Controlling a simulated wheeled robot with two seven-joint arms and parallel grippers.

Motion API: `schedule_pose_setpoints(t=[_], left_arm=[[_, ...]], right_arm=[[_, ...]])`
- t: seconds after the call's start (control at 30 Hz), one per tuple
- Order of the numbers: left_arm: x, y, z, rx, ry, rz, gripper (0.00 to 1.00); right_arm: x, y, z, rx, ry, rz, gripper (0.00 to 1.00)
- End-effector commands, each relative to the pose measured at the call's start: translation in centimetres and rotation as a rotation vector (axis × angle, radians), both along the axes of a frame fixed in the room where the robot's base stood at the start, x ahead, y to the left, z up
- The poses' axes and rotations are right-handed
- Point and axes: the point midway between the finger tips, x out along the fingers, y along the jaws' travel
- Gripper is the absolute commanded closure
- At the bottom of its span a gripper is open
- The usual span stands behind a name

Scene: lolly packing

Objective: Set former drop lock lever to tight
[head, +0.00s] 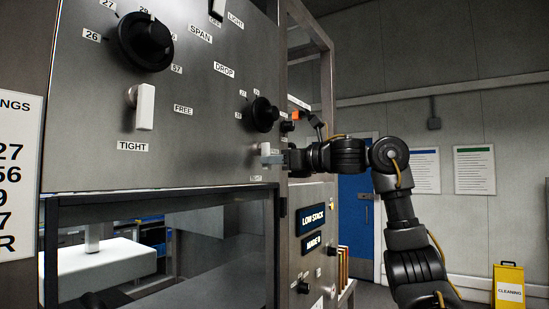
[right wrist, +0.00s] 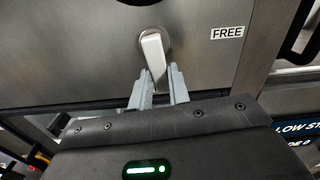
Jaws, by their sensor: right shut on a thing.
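The white drop lever (head: 265,148) is on the right part of the grey panel, below the drop knob (head: 263,115). In the right wrist view the lever (right wrist: 153,52) points nearly straight down, its lower end leaning slightly right. A FREE label (right wrist: 227,33) is to its right. My right gripper (head: 272,158) is at the lever. In the right wrist view its grey fingertips (right wrist: 160,80) are closed about the lever's lower end. A small label (head: 257,178) below the lever is too small to read surely. My left gripper is not in view.
The white span lever (head: 145,106) points down at its TIGHT label (head: 132,146), left of the drop lever. A glazed opening (head: 190,230) lies below the panel. A yellow cleaning sign (head: 509,287) stands at the far right.

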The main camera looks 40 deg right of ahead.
Motion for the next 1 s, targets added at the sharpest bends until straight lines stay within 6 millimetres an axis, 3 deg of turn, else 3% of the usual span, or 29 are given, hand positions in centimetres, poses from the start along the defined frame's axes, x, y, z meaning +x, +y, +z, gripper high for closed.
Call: schedule_pose_setpoints(t=[0.2, 0.47, 0.5, 0.63, 1.0], left_arm=[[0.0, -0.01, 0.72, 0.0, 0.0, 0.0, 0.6], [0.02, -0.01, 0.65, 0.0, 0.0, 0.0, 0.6], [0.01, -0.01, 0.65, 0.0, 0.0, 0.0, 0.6], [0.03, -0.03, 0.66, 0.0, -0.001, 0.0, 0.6], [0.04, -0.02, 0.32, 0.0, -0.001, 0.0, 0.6]], right_arm=[[-0.13, 0.25, 0.09, 0.098, 0.028, -0.001, 1.0], [-0.14, 0.26, 0.05, 0.101, 0.028, 0.0, 1.0], [-0.13, 0.26, 0.05, 0.1, 0.028, 0.0, 0.77], [-0.12, 0.27, 0.04, 0.1, 0.029, 0.0, 0.6], [-0.72, 0.08, -0.06, 0.098, 0.028, 0.0, 0.6]])
